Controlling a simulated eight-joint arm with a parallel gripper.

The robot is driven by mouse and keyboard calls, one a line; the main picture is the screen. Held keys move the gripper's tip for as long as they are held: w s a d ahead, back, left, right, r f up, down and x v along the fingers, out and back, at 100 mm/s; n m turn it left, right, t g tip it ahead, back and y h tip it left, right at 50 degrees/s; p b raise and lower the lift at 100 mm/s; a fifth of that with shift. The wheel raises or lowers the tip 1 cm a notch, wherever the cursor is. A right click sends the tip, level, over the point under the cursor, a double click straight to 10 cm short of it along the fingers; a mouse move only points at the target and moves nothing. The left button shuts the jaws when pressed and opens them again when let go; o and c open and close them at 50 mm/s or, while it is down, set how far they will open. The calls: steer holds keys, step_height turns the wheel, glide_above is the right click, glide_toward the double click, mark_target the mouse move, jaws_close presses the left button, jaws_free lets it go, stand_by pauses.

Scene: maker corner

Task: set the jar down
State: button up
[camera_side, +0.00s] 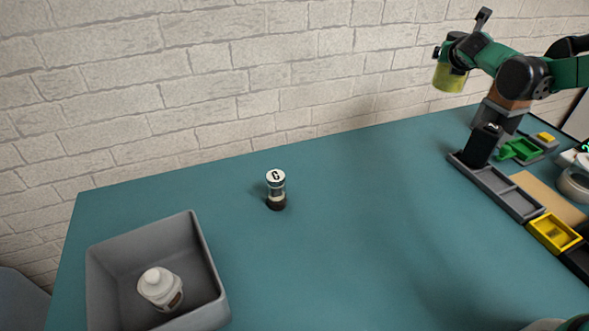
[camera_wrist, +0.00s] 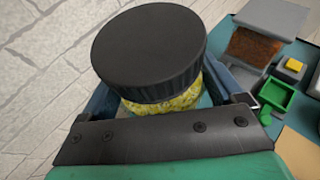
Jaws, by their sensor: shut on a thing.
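The jar (camera_side: 449,78) is held high above the back right of the table, close to the brick wall. In the side view its yellow-green body shows below my gripper (camera_side: 447,56). In the wrist view the jar's wide black lid (camera_wrist: 150,48) faces the camera, with yellow contents (camera_wrist: 165,104) showing under it. My gripper (camera_wrist: 170,92) is shut on the jar, one finger on each side. The jar looks slightly tilted in the wrist view. Its base is hidden there.
The teal table (camera_side: 350,220) is clear in the middle. A small container marked G (camera_side: 276,190) stands alone. Grey trays (camera_side: 512,195), a yellow tray (camera_side: 553,233) and a green tray (camera_side: 520,149) line the right side.

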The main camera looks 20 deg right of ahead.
step_height(320, 180, down, 14)
steer(key=shift+r, duration=0.1)
stand_by(0.5)
steer(key=shift+f, duration=0.2)
steer(key=o, duration=1.4)
steer(key=shift+c, duration=0.2)
